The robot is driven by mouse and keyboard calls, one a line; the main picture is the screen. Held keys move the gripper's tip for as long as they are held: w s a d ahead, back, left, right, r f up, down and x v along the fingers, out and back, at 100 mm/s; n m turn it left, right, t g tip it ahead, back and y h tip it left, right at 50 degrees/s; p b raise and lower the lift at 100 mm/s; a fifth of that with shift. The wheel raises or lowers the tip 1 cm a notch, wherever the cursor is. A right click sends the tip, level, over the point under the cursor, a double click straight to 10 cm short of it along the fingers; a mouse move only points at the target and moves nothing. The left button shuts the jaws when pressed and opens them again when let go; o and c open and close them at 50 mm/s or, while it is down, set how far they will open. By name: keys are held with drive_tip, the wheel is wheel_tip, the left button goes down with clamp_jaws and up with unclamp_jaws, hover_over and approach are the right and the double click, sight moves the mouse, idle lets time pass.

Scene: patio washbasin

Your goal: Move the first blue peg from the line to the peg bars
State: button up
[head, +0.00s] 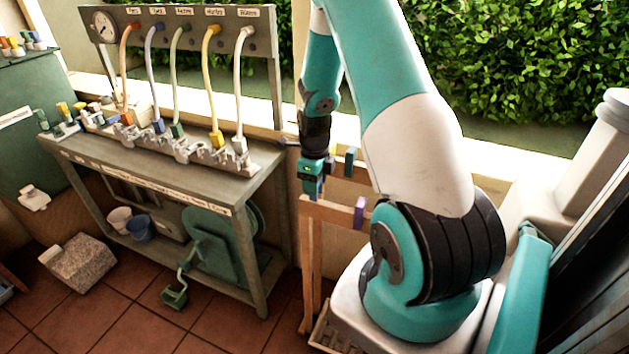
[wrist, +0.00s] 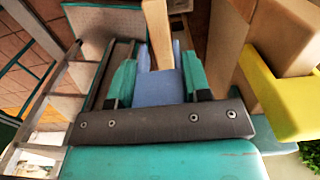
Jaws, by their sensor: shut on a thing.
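My gripper (head: 312,183) points down over the front wooden peg bar (head: 338,211), near its left end. In the wrist view, its two teal fingers (wrist: 158,72) are shut on a blue peg (wrist: 160,88). A wooden bar (wrist: 158,30) meets the held peg, and some blue shows beside that bar. The peg looks to be astride or against the bar; I cannot tell how far down it sits. In the head view my gripper hides most of it. I cannot make out the line.
A yellow peg (wrist: 285,100) is close to my gripper at the right in the wrist view. A hose bench (head: 155,178) stands to the left.

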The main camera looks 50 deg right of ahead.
drive_tip(key=shift+f+b, duration=1.75)
drive_tip(key=shift+f, duration=1)
drive_tip(key=o, duration=1)
drive_tip(key=shift+r, duration=0.1)
wheel_tip(320, 180, up, 8)
drive_tip(key=p, duration=0.6)
